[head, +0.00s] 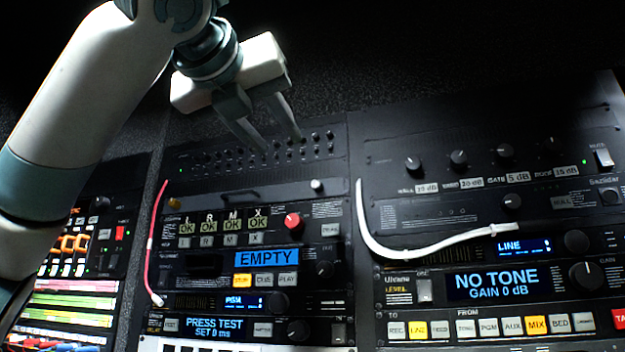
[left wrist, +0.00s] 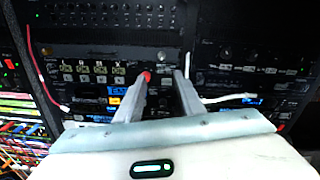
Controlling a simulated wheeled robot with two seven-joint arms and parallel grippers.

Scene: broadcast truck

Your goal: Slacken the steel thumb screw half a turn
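A small pale steel thumb screw (head: 317,185) sits at the right end of a dark drawer-like panel in the middle rack. A brass-coloured thumb screw (head: 174,203) sits at the left end of the same panel. My left gripper (head: 282,144) is open and empty, up and to the left of the steel screw in the head view, in front of the row of small knobs. In the left wrist view its two fingers (left wrist: 163,78) point at the rack with a clear gap between them. My right gripper is not in view.
A red cable (head: 152,240) hangs at the left of the middle rack. A white cable (head: 400,254) curves across the right rack. A red knob (head: 293,221) and lit displays lie below the panel. The space in front of the panel looks free.

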